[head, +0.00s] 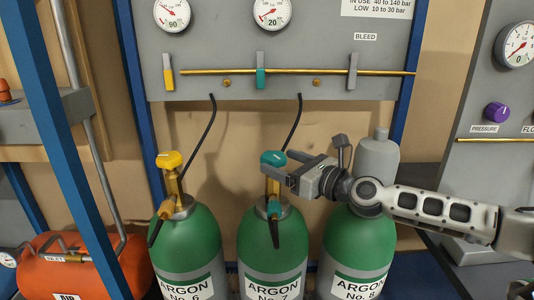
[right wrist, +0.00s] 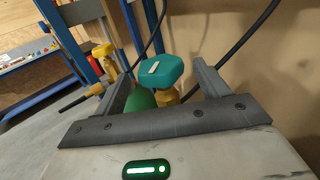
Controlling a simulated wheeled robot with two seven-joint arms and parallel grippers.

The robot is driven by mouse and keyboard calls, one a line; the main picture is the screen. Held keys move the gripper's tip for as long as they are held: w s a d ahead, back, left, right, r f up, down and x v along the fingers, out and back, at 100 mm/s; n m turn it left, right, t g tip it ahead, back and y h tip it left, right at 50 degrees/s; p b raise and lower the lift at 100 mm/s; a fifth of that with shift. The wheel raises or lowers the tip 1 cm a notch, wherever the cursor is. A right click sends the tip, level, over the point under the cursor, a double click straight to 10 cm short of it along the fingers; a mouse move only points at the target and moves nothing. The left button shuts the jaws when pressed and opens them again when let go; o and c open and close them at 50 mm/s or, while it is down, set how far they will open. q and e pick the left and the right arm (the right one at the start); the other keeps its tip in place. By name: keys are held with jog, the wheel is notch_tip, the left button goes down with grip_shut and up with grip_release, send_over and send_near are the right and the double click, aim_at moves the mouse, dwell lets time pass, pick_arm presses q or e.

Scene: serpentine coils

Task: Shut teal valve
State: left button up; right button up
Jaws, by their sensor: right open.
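The teal valve knob (head: 273,158) tops the brass valve of the middle green cylinder (head: 272,240), labelled ARGON No. 7. A pale mark shows on the knob's top. My right gripper (head: 283,168) reaches in from the right at the knob, with its jaws open. In the right wrist view the teal knob (right wrist: 161,70) appears between the two fingers of my right gripper (right wrist: 160,78), with space visible on both sides. I cannot tell whether a finger touches it. My left gripper is out of view.
A yellow-knobbed cylinder, No. 6 (head: 187,240), stands left, and capped cylinder No. 8 (head: 358,242) stands right, beneath my right arm. Black hoses (head: 293,122) hang from the gauge panel (head: 220,50). A blue post (head: 70,150) and an orange tank (head: 75,268) are at far left.

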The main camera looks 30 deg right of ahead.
aim_at(267, 152)
jog(key=p+x, duration=0.2)
jog(key=x, duration=0.2)
jog(key=shift+r, duration=0.15)
jog(key=shift+w+a, duration=0.25)
jog(key=shift+w, duration=0.45)
jog(key=shift+p, duration=0.35)
jog(key=c, duration=1)
